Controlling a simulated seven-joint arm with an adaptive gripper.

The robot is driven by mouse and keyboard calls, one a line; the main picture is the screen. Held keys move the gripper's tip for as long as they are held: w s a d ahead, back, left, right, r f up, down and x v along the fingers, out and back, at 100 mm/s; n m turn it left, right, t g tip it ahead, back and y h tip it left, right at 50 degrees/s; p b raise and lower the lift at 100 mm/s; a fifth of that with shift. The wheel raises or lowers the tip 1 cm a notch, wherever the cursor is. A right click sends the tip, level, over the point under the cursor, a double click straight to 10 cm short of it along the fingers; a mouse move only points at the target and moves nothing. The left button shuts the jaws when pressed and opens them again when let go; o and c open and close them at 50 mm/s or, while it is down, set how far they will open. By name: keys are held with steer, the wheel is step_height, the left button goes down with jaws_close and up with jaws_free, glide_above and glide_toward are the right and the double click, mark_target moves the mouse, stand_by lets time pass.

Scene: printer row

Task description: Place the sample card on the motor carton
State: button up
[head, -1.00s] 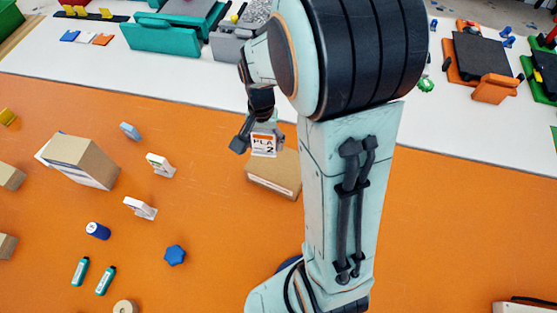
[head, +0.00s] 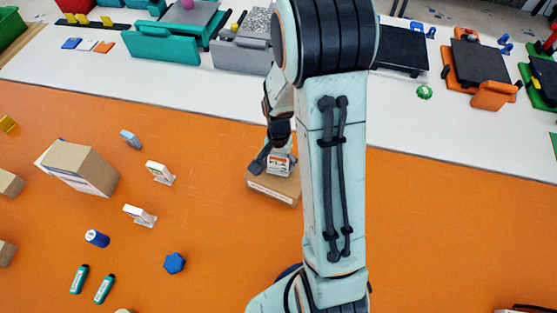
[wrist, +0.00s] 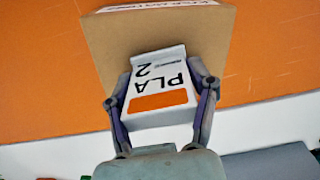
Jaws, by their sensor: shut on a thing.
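The sample card (head: 280,169) is white with an orange band and reads "PLA 2"; it also shows in the wrist view (wrist: 160,85). My gripper (head: 276,160) is shut on it, with one finger at each side edge in the wrist view (wrist: 161,98). A brown carton (head: 272,190) with a white label lies directly below and behind the card, and in the wrist view (wrist: 112,45) it fills the space beyond. Its label is upside down and hard to read there. Whether the card's lower edge touches the carton I cannot tell.
A larger carton (head: 78,167) stands at left, with other white stands (head: 160,172) and a blue hexagonal piece (head: 174,263) on the orange floor. Printers, one teal (head: 162,45), line the white strip behind. The orange area right of my arm is mostly clear.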

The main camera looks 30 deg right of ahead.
mark_target(277, 173)
steer(key=o, duration=0.9)
steer(key=shift+f, duration=0.1)
steer(key=shift+o, duration=0.2)
steer(key=shift+r, duration=0.45)
step_height(277, 173, up, 10)
steer(key=s+a+r+n, duration=0.3)
steer(key=s+a+n, duration=0.2)
steer(key=s, duration=0.3)
steer(key=s+a+r+n, duration=0.2)
steer(key=s+a+n, duration=0.3)
steer(key=s+a, duration=0.1)
steer(key=shift+s+a+r+y, duration=0.25)
steer(key=shift+s+r+y, duration=0.15)
steer(key=shift+s, duration=0.45)
